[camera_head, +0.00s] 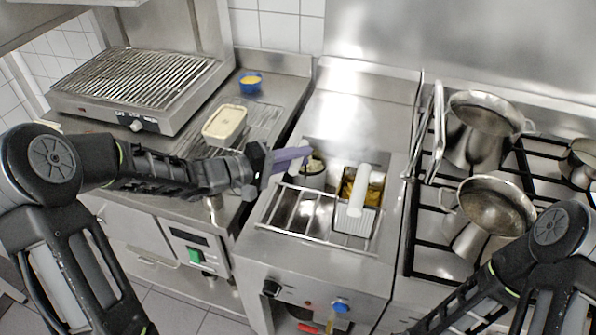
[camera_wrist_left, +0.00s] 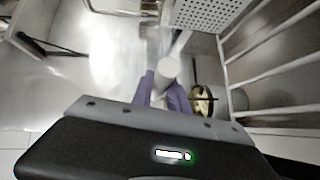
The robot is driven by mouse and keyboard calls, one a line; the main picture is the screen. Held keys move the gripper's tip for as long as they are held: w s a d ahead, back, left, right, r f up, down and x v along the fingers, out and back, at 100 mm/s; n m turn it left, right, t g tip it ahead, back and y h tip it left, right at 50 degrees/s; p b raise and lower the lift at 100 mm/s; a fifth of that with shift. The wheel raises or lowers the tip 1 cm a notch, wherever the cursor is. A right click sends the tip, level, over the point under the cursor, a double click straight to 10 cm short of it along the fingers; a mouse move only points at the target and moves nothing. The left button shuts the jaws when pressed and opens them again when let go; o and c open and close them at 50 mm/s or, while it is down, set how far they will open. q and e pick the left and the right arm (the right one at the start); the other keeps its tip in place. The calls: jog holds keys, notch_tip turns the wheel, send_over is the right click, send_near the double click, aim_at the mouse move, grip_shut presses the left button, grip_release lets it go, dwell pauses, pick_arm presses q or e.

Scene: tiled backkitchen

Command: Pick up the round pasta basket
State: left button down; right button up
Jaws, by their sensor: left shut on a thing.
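The round pasta basket (camera_head: 315,167) is a small dark-rimmed basket with pale contents, at the back left of the cooker well. It also shows in the left wrist view (camera_wrist_left: 203,101), just right of the fingers. My left gripper (camera_head: 291,158) reaches in from the left with purple fingers and is shut on the basket's upper part. The exact grip is partly hidden by the fingers. In the left wrist view the fingers (camera_wrist_left: 162,95) stand close together, with a white handle (camera_wrist_left: 168,66) near their tips. My right gripper is out of view.
A rectangular perforated basket (camera_head: 354,222) with a white handle and yellow pasta stands right of the round one. Metal rails (camera_head: 302,234) cross the well's front. Steel pots (camera_head: 484,118) stand on the right hob. A grill (camera_head: 135,82), beige tray (camera_head: 224,123) and blue bowl (camera_head: 250,86) are left.

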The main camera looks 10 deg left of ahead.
pick_arm(q)
notch_tip(320, 180, up, 20)
jog(key=p, duration=0.2)
jog(key=shift+f, duration=0.25)
